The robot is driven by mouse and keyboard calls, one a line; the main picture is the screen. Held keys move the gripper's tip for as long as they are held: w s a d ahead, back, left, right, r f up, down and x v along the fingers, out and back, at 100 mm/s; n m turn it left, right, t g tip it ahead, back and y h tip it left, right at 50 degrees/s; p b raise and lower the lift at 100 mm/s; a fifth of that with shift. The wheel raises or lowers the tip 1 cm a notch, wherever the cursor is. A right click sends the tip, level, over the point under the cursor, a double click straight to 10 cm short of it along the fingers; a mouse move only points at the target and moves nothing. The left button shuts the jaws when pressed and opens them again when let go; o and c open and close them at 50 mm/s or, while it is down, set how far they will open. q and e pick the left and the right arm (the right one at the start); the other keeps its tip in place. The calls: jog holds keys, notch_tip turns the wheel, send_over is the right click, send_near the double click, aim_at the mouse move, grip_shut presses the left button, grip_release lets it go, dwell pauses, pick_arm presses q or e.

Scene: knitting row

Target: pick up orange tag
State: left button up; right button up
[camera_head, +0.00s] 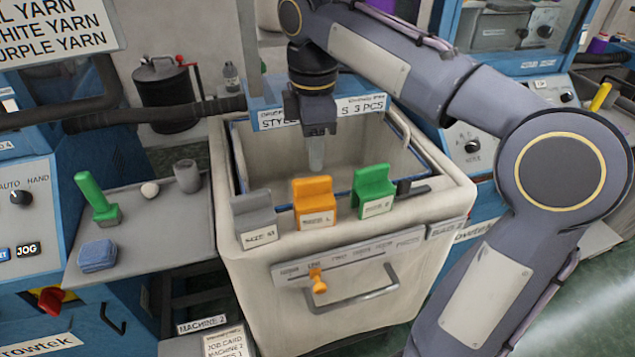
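The orange tag (313,203) sits on the front rim of the pale bin (255,272), between a grey tag (255,220) and a green tag (373,191). It has a white label, which seems to read SIZE L. My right gripper (316,155) points down over the bin's opening, behind and above the orange tag and apart from it. Its fingers show as one narrow grey shape, so I cannot tell whether they are open or shut. I see nothing held in it. My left gripper is not in view.
An orange peg (318,281) sits on the labelled strip above the bin's front handle (352,297). A blue-edged sign (361,105) stands behind the gripper. A grey side shelf (150,245) holds a green-handled tool (96,197), a blue pad (97,256) and a grey cup (187,176).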

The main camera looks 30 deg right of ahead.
aim_at(313, 179)
jog(key=shift+w+f, duration=0.15)
jog(key=shift+w, duration=0.15)
jog(key=f, duration=0.2)
jog(key=f+b, duration=0.1)
jog(key=f, duration=0.4)
jog(key=shift+s+a+f+b, duration=0.1)
jog(key=shift+s+a+b, duration=0.05)
jog(key=shift+s+b, duration=0.15)
grip_shut()
